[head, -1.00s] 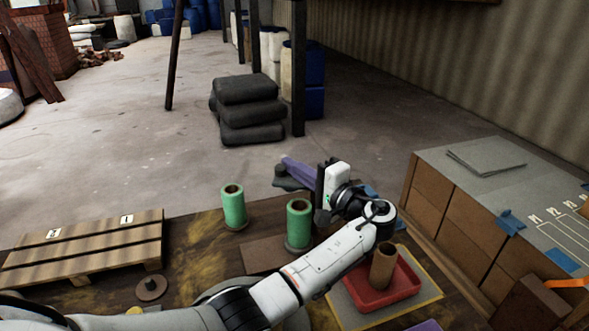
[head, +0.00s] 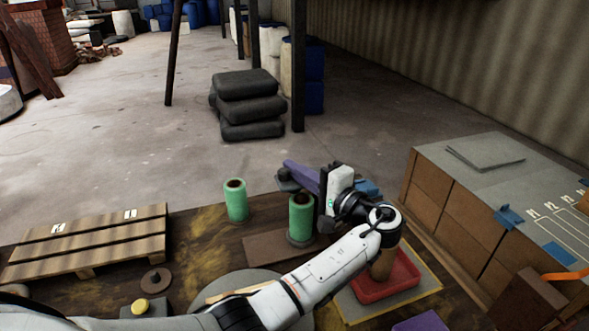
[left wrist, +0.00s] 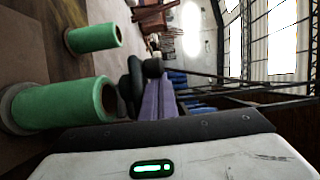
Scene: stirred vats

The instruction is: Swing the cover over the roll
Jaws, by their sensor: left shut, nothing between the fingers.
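A green roll (head: 301,213) stands upright just left of my gripper, and a second green roll (head: 236,198) stands further left. Both rolls show in the left wrist view, the nearer one large (left wrist: 62,104). My right gripper is out of view.
A red tray (head: 408,282) with a brown tube (head: 382,266) lies under my left forearm. A wooden pallet (head: 90,240) is at left, with a yellow button (head: 140,306) in front. A grey-topped cabinet (head: 470,185) stands at right. Bare bench lies between pallet and rolls.

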